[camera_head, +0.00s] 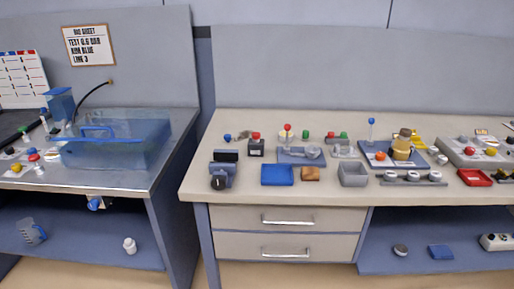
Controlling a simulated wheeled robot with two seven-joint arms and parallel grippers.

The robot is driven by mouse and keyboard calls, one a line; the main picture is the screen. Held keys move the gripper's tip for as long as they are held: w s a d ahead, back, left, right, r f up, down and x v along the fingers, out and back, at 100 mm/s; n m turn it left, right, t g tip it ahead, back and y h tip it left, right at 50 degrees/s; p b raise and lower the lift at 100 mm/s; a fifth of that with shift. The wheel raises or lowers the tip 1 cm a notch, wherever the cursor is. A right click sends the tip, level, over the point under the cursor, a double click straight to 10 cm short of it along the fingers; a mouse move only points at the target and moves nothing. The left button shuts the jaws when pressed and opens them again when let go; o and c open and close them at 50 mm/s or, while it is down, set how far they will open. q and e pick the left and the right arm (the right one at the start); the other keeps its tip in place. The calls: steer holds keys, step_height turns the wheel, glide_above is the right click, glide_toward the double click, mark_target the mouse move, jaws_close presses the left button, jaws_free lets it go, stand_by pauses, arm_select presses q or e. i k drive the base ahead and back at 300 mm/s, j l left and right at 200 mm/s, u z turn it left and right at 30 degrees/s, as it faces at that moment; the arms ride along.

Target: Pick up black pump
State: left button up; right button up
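Neither of my grippers is in view. No item is clearly identifiable as the black pump at this size. A small blue-grey device with dark parts (223,168) stands at the left end of the beige bench, with a round black part (219,182) at its front. Right of it and farther back is a small dark box with a red top (256,148). Either could be the black pump; I cannot tell which. Both stand on the bench top, untouched.
A clear blue tank (120,145) stands on the left bench. A gap separates the benches.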

mark_target(255, 148)
steer(key=i+j, duration=0.1)
steer(key=i, duration=0.5)
steer(key=i+j+z, duration=0.15)
steer(key=i, duration=0.4)
